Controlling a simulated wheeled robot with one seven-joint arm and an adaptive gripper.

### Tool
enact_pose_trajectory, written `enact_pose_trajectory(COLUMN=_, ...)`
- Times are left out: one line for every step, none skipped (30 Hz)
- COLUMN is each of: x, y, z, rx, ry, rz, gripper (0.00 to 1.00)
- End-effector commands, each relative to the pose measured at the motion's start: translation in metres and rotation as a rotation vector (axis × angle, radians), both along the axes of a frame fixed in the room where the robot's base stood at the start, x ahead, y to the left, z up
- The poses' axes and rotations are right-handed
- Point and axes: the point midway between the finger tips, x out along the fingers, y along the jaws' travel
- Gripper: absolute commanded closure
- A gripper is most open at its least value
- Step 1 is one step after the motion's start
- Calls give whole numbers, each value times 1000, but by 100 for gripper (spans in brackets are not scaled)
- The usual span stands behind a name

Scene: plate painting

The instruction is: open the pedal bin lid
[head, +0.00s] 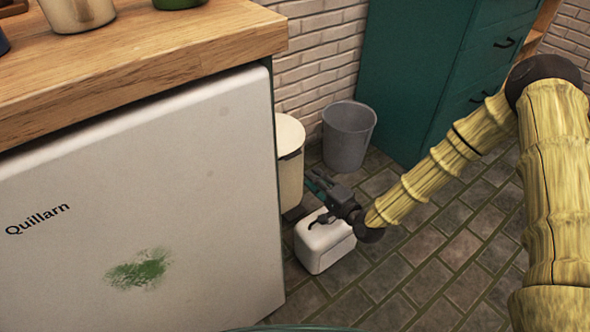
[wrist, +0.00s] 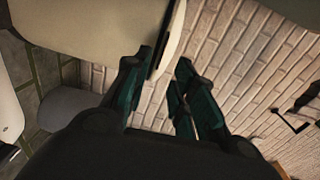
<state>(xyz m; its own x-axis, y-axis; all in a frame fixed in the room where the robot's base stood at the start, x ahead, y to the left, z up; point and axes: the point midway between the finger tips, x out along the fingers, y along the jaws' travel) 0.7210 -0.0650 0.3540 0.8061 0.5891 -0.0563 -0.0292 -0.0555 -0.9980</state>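The cream pedal bin (head: 290,175) stands on the floor beyond the white appliance, which hides its left part. Its pale lid (head: 288,132) lies flat on top and looks shut, with a dark line under its rim. The pedal is not clearly visible. My gripper (head: 314,180) is low, just right of the bin's body. In the wrist view, my gripper's two teal fingers (wrist: 163,60) are apart with nothing held between them. The bin's cream body (wrist: 95,28) fills the top there, and one fingertip overlaps its edge near the dark rim line. I cannot tell whether they touch.
A grey waste bin (head: 348,138) stands behind against the brick wall (head: 320,50). A white box with a dark handle (head: 325,248) sits on the floor below my gripper. The white appliance (head: 140,190) stands left; a teal cabinet (head: 415,80) stands behind right. Right floor is clear.

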Motion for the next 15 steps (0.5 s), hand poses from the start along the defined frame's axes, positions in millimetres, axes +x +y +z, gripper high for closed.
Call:
enact_pose_trajectory(x=4, y=-1, z=-5, rx=18, ry=-11, rz=-3, gripper=74)
enact_pose_trajectory(x=6, y=-1, z=-5, rx=28, ry=-15, rz=-3, gripper=74)
enact_pose_trajectory(x=8, y=-1, z=-4, rx=37, ry=-21, rz=-3, gripper=74)
enact_pose_trajectory(x=9, y=-2, z=-3, rx=43, ry=-24, rz=-4, gripper=74)
enact_pose_trajectory(x=10, y=-2, z=-3, rx=48, ry=-27, rz=-4, gripper=74)
enact_pose_trajectory(x=11, y=-1, z=-2, rx=53, ry=-28, rz=-4, gripper=74)
enact_pose_trajectory(x=12, y=-1, z=-2, rx=55, ry=-30, rz=-4, gripper=74)
enact_pose_trajectory(x=13, y=0, z=-2, rx=57, ry=-30, rz=-4, gripper=74)
enact_pose_trajectory(x=15, y=1, z=-1, rx=57, ry=-31, rz=-3, gripper=74)
enact_pose_trajectory(x=17, y=2, z=-2, rx=58, ry=-32, rz=-3, gripper=74)
enact_pose_trajectory(x=19, y=4, z=-2, rx=58, ry=-32, rz=-3, gripper=74)
enact_pose_trajectory(x=23, y=7, z=-2, rx=57, ry=-31, rz=-2, gripper=74)
enact_pose_trajectory(x=26, y=9, z=-3, rx=57, ry=-31, rz=-2, gripper=74)
enact_pose_trajectory(x=29, y=12, z=-3, rx=57, ry=-30, rz=-2, gripper=74)
enact_pose_trajectory(x=34, y=16, z=-3, rx=57, ry=-32, rz=-2, gripper=74)
